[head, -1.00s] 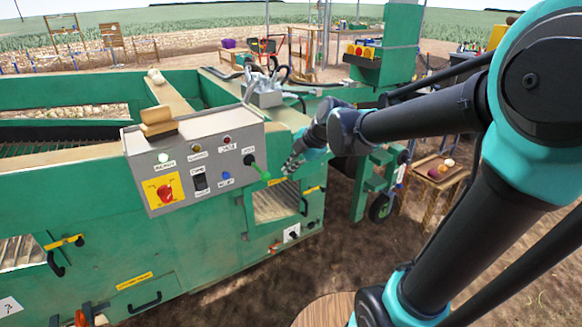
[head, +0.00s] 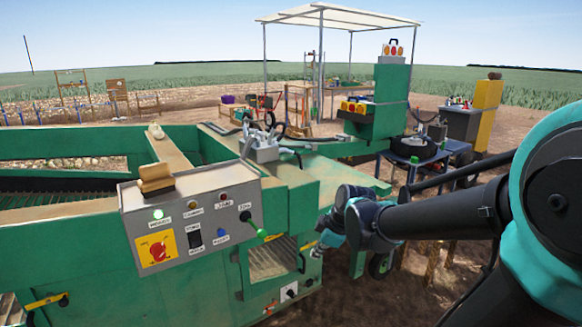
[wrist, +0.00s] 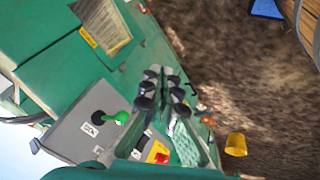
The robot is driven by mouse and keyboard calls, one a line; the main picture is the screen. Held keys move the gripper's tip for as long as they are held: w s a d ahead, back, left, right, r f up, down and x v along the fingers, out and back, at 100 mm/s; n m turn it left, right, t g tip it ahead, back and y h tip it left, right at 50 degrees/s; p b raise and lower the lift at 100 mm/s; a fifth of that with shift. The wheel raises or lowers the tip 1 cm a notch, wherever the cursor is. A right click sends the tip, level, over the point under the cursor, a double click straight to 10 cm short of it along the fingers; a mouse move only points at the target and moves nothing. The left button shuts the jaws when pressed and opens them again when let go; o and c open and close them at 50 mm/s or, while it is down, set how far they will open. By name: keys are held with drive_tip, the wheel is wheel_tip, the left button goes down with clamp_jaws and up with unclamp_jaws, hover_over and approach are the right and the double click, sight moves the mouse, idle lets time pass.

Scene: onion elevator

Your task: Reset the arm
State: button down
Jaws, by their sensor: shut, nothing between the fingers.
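My gripper (head: 318,250) is at the end of my teal and black arm, beside the right side of the green machine (head: 100,295). In the wrist view my gripper (wrist: 165,72) is shut, with its dark fingers together and nothing between them. It is to the right of the grey control box (head: 200,215), which has a red rotary switch on a yellow plate, a lit green lamp and a green-tipped lever (head: 252,226). The box and the lever (wrist: 116,118) also show in the wrist view. I cannot tell whether my gripper touches the machine.
A barred opening (head: 272,260) in the machine lies left of my gripper. A blue table (head: 415,160) stands behind my arm. A yellow bucket (wrist: 236,144) sits on the soil in the wrist view, where bare ground is open on the right.

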drive_tip(key=s+d+f+m+h, duration=0.3)
drive_tip(key=s+d+f+m, duration=0.6)
drive_tip(key=m, duration=0.6)
drive_tip(key=shift+s+d+m, duration=0.4)
drive_tip(key=shift+s+d, duration=0.4)
drive_tip(key=shift+d, duration=0.55)
